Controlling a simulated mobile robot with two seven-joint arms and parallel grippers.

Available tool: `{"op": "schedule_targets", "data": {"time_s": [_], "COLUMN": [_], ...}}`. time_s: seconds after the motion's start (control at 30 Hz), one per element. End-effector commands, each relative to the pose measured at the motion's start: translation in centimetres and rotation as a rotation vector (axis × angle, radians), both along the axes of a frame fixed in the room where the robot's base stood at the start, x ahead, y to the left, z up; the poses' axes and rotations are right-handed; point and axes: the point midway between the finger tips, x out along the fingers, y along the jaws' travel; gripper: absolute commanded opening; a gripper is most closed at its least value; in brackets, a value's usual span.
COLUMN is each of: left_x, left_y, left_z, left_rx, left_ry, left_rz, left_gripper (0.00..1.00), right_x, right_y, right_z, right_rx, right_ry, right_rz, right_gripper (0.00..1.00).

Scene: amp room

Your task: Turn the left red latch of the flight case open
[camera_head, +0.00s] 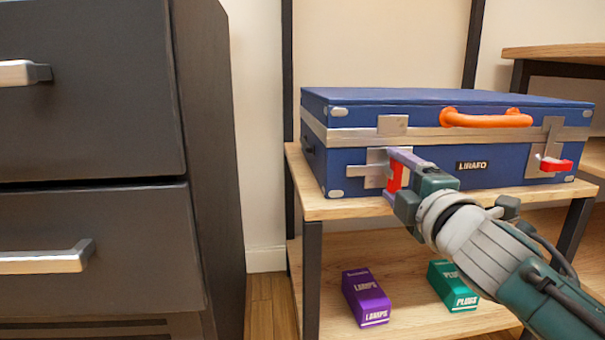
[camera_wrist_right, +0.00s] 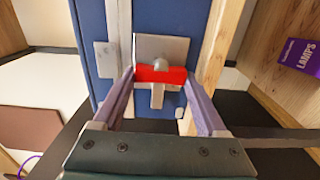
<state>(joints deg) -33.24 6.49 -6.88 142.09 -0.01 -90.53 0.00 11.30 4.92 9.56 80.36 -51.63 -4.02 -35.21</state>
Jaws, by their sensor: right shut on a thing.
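The blue flight case (camera_head: 345,165) lies closed on the wooden shelf. Its left red latch (camera_head: 395,178) is on the front face, on a metal plate, and stands upright, partly covered by my gripper. My right gripper (camera_head: 394,174) is shut on this latch, one finger above it and one below. In the right wrist view the red latch (camera_wrist_right: 160,75) spans between the two purple fingers of my right gripper (camera_wrist_right: 160,77). The right red latch (camera_head: 556,164) lies level on its own plate. My left gripper is not in view.
An orange handle (camera_head: 487,118) is on the case front. A dark drawer cabinet (camera_head: 90,130) stands close at the left. A purple lamps box (camera_head: 365,297) and a green plugs box (camera_head: 452,286) sit on the lower shelf (camera_head: 400,265).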

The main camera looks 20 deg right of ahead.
Motion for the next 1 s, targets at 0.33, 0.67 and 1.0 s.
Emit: {"op": "schedule_targets", "data": {"time_s": [0.33,0.67,1.0], "left_x": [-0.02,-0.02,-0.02], "left_y": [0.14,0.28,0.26], "left_z": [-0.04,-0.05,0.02], "left_rx": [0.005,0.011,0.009], "left_ry": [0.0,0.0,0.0], "left_rz": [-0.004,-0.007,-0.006], "left_gripper": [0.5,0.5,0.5], "right_x": [-0.01,-0.01,-0.08], "right_y": [-0.04,-0.03,0.01], "right_z": [-0.01,0.0,0.01], "right_rx": [-0.025,-0.024,-0.02], "right_ry": [0.006,0.006,0.005], "right_rz": [-0.001,0.0,0.0], "right_gripper": [0.19,0.9,1.0]}}
